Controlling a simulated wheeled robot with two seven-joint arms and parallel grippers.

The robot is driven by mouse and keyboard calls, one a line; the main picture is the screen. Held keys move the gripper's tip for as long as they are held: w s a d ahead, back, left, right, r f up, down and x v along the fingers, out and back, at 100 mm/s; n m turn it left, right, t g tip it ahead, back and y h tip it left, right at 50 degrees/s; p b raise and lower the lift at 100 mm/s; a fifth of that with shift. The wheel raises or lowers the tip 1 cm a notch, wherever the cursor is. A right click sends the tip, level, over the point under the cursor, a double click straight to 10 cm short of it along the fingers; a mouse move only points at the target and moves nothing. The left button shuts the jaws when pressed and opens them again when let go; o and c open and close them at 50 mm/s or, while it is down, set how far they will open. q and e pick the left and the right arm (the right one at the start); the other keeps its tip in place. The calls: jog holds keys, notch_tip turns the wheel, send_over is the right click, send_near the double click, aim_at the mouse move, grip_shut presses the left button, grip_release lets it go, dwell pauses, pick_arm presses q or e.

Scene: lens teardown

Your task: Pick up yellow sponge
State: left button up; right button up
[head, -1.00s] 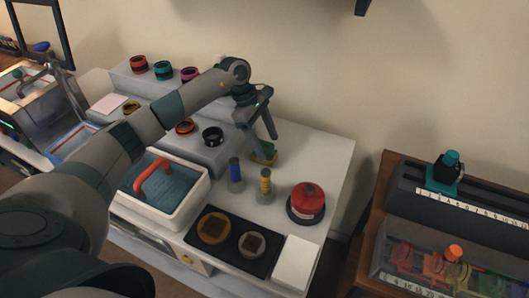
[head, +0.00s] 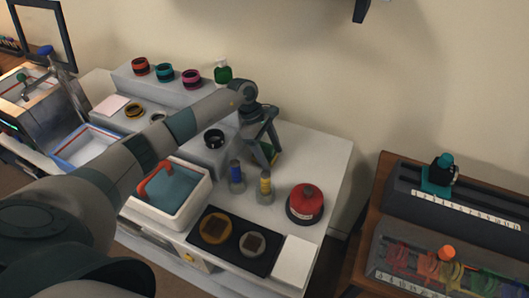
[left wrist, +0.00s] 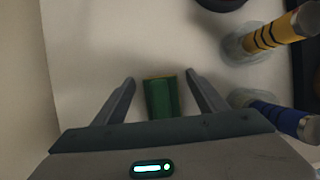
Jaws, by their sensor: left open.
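The sponge (left wrist: 163,98) is a small block with a green face and a yellow edge, lying on the white table. In the left wrist view it sits between the two fingers of my left gripper (left wrist: 160,80), with a gap on each side. In the head view my left gripper (head: 267,154) is open, pointing down at the sponge (head: 266,152), and its fingers partly hide it. I cannot tell the exact height of the fingertips above the table. My right gripper is not in view.
A red round container (head: 305,203) is to the right. A grey stepped stand (head: 190,95) is to the left. The back right table surface (head: 325,155) is clear.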

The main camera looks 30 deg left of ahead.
aim_at(270, 145)
pick_arm(q)
jog(key=shift+c, duration=0.6)
jog(key=c, duration=1)
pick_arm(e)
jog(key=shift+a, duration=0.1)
pick_arm(q)
jog(key=shift+c, duration=0.2)
